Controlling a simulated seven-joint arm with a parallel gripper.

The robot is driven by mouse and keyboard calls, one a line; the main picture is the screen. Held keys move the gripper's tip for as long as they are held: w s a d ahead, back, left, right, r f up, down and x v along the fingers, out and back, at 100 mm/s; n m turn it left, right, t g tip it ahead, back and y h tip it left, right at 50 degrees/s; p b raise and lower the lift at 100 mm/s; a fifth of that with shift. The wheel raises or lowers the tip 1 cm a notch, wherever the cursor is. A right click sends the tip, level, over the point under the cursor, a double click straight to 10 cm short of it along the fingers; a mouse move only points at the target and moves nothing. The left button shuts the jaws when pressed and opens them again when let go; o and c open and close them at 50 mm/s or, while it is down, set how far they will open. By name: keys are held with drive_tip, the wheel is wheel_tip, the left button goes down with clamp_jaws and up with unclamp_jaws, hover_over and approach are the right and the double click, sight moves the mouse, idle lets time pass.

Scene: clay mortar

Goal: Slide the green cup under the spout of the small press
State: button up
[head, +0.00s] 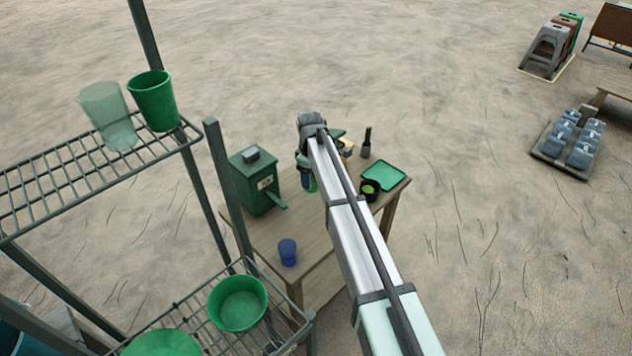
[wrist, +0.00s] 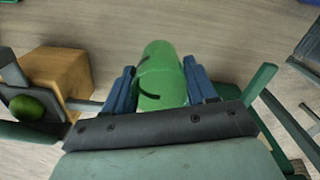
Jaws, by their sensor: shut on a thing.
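The green cup (wrist: 160,82) sits between the two blue fingers of my gripper (wrist: 161,93) in the wrist view, and the gripper is shut on it. In the head view a sliver of the cup (head: 313,184) shows beside my gripper (head: 308,182), over the small wooden table. A dark green box (head: 257,184) with a pale label and a spout-like chute low on its right side stands left of the gripper. I take it for the press but cannot be sure. My arm hides part of the table. I cannot tell whether the cup touches the tabletop.
A blue cup (head: 288,252) stands near the table's front edge. A wooden block (wrist: 62,78) shows beside the gripper. A wire rack (head: 100,180) stands left.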

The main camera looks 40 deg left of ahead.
drive_tip(key=w+a+n, duration=0.1)
drive_tip(key=a+n, duration=0.7)
drive_tip(key=n, duration=0.6)
drive_tip(key=shift+r, duration=0.15)
drive_tip(key=shift+a, duration=0.1)
drive_tip(key=shift+f, duration=3.1)
drive_tip(key=shift+w, duration=1.85)
drive_tip(key=shift+f, duration=0.2)
